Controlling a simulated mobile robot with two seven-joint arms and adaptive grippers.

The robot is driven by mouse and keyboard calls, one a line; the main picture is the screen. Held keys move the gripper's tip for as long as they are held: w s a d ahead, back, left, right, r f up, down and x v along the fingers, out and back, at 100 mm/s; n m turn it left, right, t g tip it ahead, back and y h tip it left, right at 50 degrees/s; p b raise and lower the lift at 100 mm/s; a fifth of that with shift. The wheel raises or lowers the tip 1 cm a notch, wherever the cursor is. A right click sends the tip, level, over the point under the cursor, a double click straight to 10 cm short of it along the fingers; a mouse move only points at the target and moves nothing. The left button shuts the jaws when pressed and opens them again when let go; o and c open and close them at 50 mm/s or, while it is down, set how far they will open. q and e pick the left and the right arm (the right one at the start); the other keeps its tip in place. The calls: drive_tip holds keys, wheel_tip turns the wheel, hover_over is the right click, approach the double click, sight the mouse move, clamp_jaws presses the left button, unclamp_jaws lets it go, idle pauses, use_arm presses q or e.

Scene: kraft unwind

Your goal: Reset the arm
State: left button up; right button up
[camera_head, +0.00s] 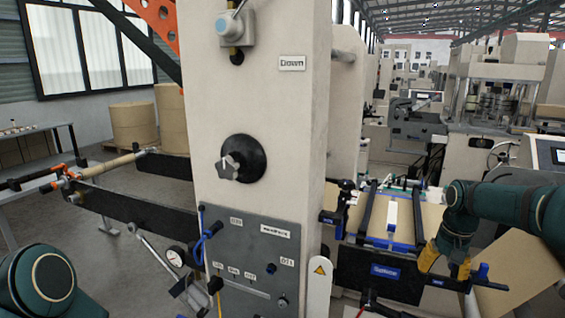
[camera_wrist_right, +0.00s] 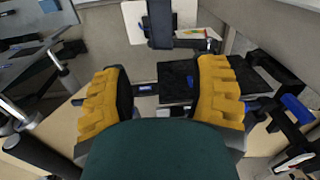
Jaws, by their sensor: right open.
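My right arm, dark green, comes in from the right in the head view. Its yellow-fingered gripper (camera_head: 445,260) points down beside the right end of the black splice table front with the blue "Splice" label (camera_head: 385,273). In the right wrist view the two yellow fingers (camera_wrist_right: 160,100) stand wide apart with nothing between them. I cannot tell whether the gripper touches the black and blue fittings near it. Only a rounded green link of my left arm shows at the lower left of the head view; the left gripper is out of frame.
A beige machine column (camera_head: 258,130) with a black knob (camera_head: 243,160) and a grey control panel (camera_head: 253,262) fills the middle. A brown sheet (camera_head: 520,275) hangs at the right. An unwind shaft (camera_head: 105,166) and kraft rolls (camera_head: 134,124) are at the left.

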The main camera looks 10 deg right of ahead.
drive_tip(key=w+a+f+n+y+b, duration=0.1)
drive_tip(key=w+a+f+n+y, duration=0.15)
drive_tip(key=a+f, duration=1.4)
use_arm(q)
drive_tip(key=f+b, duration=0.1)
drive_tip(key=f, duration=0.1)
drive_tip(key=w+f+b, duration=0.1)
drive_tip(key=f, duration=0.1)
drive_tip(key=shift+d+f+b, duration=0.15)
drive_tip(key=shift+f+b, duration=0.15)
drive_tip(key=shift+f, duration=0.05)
use_arm(e)
drive_tip(key=s+a+f+t, duration=0.1)
drive_tip(key=s+a+f, duration=1.5)
drive_tip(key=s+f, duration=0.2)
drive_tip(key=shift+f+n+t+y, duration=0.25)
drive_tip(key=shift+n+t+y, duration=0.1)
drive_tip(key=shift+y, duration=0.1)
drive_tip(key=shift+c, duration=1.1)
